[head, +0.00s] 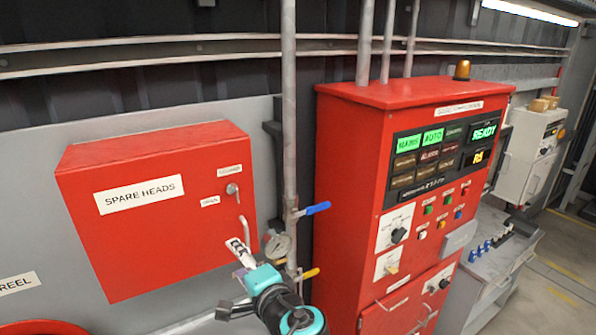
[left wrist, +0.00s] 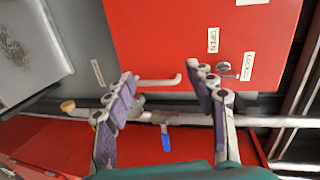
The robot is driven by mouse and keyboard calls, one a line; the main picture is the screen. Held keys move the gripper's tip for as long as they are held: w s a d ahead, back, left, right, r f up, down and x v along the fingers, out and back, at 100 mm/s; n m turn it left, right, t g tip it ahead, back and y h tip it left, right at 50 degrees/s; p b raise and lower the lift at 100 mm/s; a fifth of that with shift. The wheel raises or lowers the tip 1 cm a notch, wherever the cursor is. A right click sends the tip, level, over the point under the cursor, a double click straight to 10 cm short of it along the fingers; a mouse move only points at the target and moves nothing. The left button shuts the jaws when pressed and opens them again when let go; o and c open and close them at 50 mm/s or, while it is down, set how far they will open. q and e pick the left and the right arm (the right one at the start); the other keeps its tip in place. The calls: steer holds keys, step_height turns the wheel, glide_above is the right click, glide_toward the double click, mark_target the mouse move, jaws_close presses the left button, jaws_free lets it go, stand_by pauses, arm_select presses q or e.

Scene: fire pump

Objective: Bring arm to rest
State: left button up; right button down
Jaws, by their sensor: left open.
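My left gripper (head: 240,254) shows low in the middle of the head view, just below the door handle (head: 244,226) of the red SPARE HEADS box (head: 150,215). In the left wrist view the two fingers of my left gripper (left wrist: 161,76) are spread apart with nothing held. The light bar handle (left wrist: 155,82) of the red box (left wrist: 190,40) appears between the fingertips in that view; I cannot tell the exact gap. The box door looks closed. My right gripper is not in view.
A grey vertical pipe (head: 290,120) carries a blue lever (head: 315,208), with a gauge (head: 277,246) and a yellow lever (head: 304,274) close to my gripper. A red control cabinet (head: 345,180) with lit panels stands to the right. Floor (head: 560,250) shows at far right.

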arm_select(q)
steer(key=s+a+f+n+g+h+b, duration=0.1)
steer(key=s+a+f+b, duration=0.15)
steer(key=f, duration=0.45)
steer(key=s+a+f+n+g+h+b, duration=0.1)
steer(key=s+a+f+g+b, duration=0.15)
steer(key=f, duration=0.55)
steer(key=s+a+f+n+g+h+b, duration=0.1)
steer(key=s+f+n+b, duration=0.1)
steer(key=f+b, duration=0.35)
steer(key=s+d+f+n+h+b, duration=0.1)
steer(key=s+f+n+h+b, duration=0.2)
steer(key=f, duration=0.7)
steer(key=s+d+f+n+h+b, duration=0.2)
steer(key=f+b, duration=0.4)
steer(key=f, duration=0.5)
steer(key=shift+s+f+n+g+h+b, duration=0.15)
steer(key=shift+s+n+g+h+b, duration=0.2)
steer(key=shift+s+h, duration=0.55)
steer(key=shift+s, duration=0.15)
